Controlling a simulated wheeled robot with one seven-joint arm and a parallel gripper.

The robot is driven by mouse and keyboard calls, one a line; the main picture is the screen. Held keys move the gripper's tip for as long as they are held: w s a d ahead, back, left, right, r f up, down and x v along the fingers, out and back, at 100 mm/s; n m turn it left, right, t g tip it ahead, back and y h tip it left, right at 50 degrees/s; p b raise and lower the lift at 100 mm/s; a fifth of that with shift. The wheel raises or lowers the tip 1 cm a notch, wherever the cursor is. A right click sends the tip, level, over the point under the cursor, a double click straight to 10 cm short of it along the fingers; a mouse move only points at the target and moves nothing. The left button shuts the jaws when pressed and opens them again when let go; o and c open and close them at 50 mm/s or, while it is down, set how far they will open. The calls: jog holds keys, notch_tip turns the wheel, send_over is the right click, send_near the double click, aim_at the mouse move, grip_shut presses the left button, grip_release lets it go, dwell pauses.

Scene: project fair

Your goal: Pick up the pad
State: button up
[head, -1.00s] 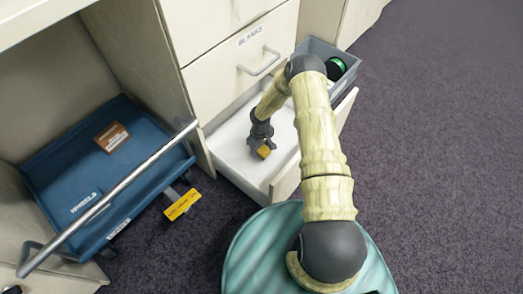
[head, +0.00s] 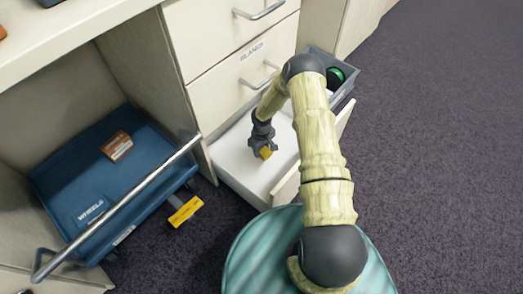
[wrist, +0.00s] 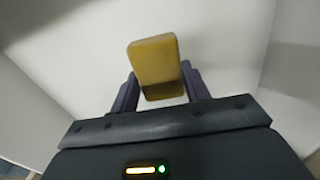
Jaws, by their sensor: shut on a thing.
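The pad (wrist: 154,60) is a small yellow block with rounded corners. In the wrist view it sits between the two dark fingers of my gripper (wrist: 158,92), which is shut on it. In the head view the pad (head: 265,153) shows at the tip of my gripper (head: 262,146), inside the open lower drawer (head: 234,148) with a white floor. I cannot tell whether the pad touches the drawer floor.
Drawer walls surround my gripper. A blue WHEELS bin (head: 70,170) with a brown labelled block (head: 117,146) lies left, behind a metal bar (head: 120,205). A yellow tag (head: 185,211) is near it. A grey bin (head: 343,88) with a green-black round thing (head: 335,76) stands behind.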

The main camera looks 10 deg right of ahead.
notch_tip(320, 180, up, 2)
jog(key=shift+r+p, duration=0.1)
jog(key=shift+p, duration=0.3)
jog(key=w+d+p, duration=0.1)
jog(key=w+d, duration=0.3)
jog(key=d, duration=0.4)
jog(key=w+d+p, duration=0.1)
jog(key=w+d, duration=0.4)
jog(key=d, duration=0.4)
jog(key=shift+d+f, duration=0.2)
jog(key=shift+f, duration=0.05)
